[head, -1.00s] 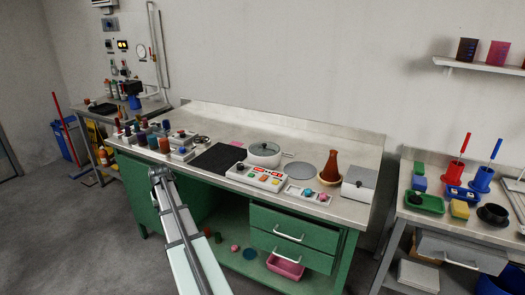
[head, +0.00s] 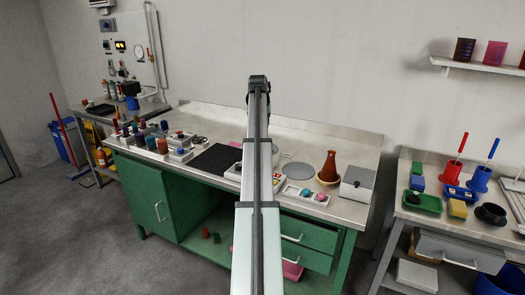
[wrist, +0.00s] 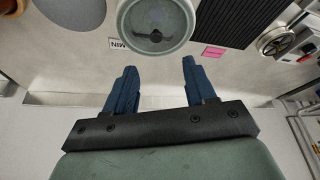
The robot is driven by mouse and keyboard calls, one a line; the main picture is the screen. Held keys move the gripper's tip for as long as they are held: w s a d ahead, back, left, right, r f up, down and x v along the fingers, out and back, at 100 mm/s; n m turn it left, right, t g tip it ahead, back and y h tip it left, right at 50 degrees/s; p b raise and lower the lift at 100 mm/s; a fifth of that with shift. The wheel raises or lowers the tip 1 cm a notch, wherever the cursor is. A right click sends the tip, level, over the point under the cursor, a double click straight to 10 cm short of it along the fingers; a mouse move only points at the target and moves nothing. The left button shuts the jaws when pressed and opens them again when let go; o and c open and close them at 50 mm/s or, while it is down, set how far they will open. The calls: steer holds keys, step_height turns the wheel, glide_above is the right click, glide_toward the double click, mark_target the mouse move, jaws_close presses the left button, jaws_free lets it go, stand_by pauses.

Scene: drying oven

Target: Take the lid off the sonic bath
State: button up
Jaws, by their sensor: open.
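The sonic bath appears to be the round white vessel (wrist: 122,22) at the top of the wrist view. A round glass lid (wrist: 172,18) with a dark knob sits on it. In the head view my arm hides most of this vessel. My gripper (wrist: 159,75) is open, its two blue fingers spread with nothing between them. In the wrist view the fingertips lie apart from the lid, towards the wall side of the vessel. In the head view my gripper (head: 258,82) shows as a dark end high in front of the wall.
A black mat (head: 216,159) lies left of my arm, with several bottles and small blocks beyond. A grey disc (head: 299,170), a brown flask (head: 328,167) and a white box (head: 358,183) stand to the right. The bench's back strip is clear. A pink note (wrist: 213,52) lies near the vessel.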

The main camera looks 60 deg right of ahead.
steer(key=x, duration=1.3)
steer(key=shift+s+d+f, duration=0.15)
steer(key=shift+s+d, duration=0.1)
steer(key=shift+d, duration=0.25)
steer(key=shift+c, duration=0.3)
jaws_close()
